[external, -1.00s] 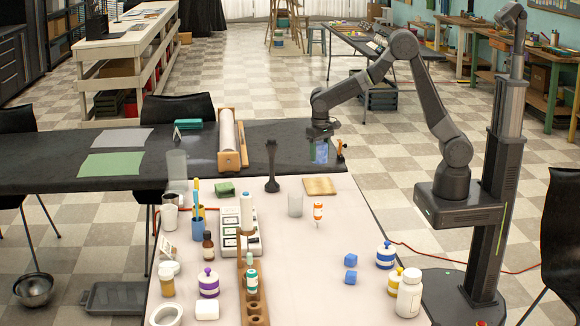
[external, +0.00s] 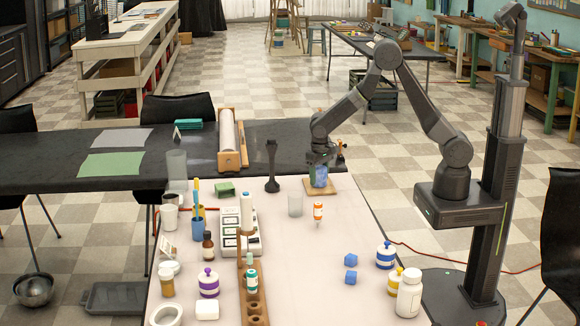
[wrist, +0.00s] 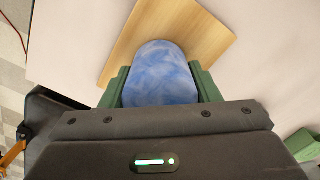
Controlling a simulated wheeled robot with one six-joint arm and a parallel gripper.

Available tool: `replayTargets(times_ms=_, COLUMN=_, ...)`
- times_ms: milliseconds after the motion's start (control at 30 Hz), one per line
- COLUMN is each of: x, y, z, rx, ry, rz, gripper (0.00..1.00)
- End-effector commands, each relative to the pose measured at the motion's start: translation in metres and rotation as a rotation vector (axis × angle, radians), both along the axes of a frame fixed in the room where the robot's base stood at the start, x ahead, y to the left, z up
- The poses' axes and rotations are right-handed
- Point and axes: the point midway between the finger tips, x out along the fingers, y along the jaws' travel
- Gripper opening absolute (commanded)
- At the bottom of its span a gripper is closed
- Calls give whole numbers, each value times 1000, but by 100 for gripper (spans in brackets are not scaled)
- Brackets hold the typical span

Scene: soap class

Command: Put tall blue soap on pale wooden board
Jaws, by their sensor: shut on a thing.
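The tall blue soap (external: 319,177) is upright, a marbled blue block with a rounded outline. My gripper (external: 320,164) is shut on it from above. In the wrist view the soap (wrist: 160,70) sits between the green finger pads of my gripper (wrist: 160,92). The pale wooden board (external: 345,188) lies flat on the white table, with the soap over its middle. In the wrist view the board (wrist: 212,30) spreads out behind and beside the soap. The soap's lower end overlaps the board, and I cannot tell whether it touches.
A clear glass (external: 295,205) and a small orange-and-white bottle (external: 318,212) stand in front of the board. A dark stand (external: 271,170) is to its left. The table right of the orange-and-white bottle is clear.

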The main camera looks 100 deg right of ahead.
Motion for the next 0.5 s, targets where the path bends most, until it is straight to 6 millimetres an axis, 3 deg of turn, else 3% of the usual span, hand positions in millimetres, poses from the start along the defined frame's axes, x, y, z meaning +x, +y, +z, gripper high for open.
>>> replayTargets(times_ms=33, x=0, y=0, z=-3, rx=0, ry=0, rz=0, gripper=27)
replayTargets(times_ms=67, x=0, y=0, z=-3, rx=0, ry=0, rz=0, gripper=58)
replayTargets(times_ms=167, x=0, y=0, z=-2, rx=0, ry=0, rz=0, gripper=77)
replayTargets(times_ms=500, x=0, y=0, z=1, rx=0, ry=0, rz=0, gripper=78)
